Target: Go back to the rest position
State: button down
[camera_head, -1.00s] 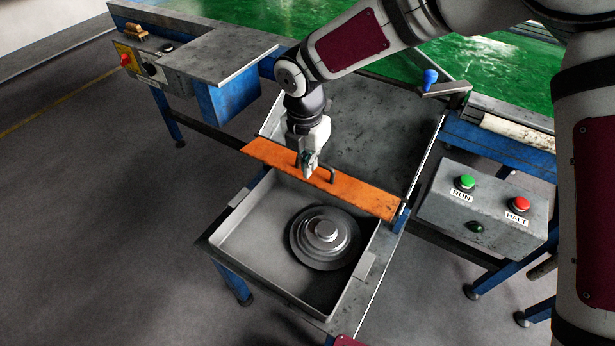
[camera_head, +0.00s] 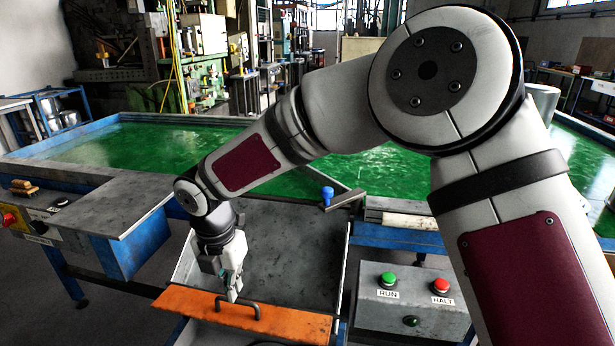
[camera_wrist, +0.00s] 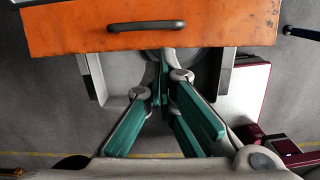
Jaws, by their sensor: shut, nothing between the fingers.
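My gripper (camera_head: 232,291) hangs downward just above the orange board (camera_head: 290,322) with its dark handle (camera_head: 238,306). In the wrist view my gripper (camera_wrist: 166,58) has its green-padded fingers drawn together at the tips, with nothing between them. The orange board (camera_wrist: 230,25) and its handle (camera_wrist: 146,25) lie across the top of that view, apart from the fingertips as far as I can tell. A grey tray shows partly behind the fingers there, and only a sliver of it shows at the bottom of the head view.
A grey control box (camera_head: 400,312) with a green RUN button (camera_head: 389,279) and a red HALT button (camera_head: 440,287) stands at right. A blue-knobbed lever (camera_head: 328,195) is behind it. A grey side table (camera_head: 110,205) is at left. Green liquid tanks (camera_head: 130,145) lie behind.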

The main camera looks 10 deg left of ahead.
jog(key=s+d+r+m+t+h, duration=0.1)
jog(key=d+r+m, duration=0.5)
jog(key=d, duration=0.3)
jog(key=s+d+r+m+p, duration=0.1)
jog(key=s+d+r+m, duration=0.1)
jog(key=d+r+m, duration=0.5)
jog(key=s+d+r+m+t+h, duration=0.1)
jog(key=d+r+m, duration=0.3)
jog(key=d, duration=0.7)
jog(key=s+d+r+m+t+y+p, duration=0.1)
jog(key=s+d+r+m+y, duration=0.1)
jog(key=s+d+m, duration=1.1)
jog(key=shift+s+r+m, duration=0.6)
jog(key=shift+s+m, duration=1.4)
jog(key=shift+m, duration=0.2)
jog(key=shift+d, duration=0.1)
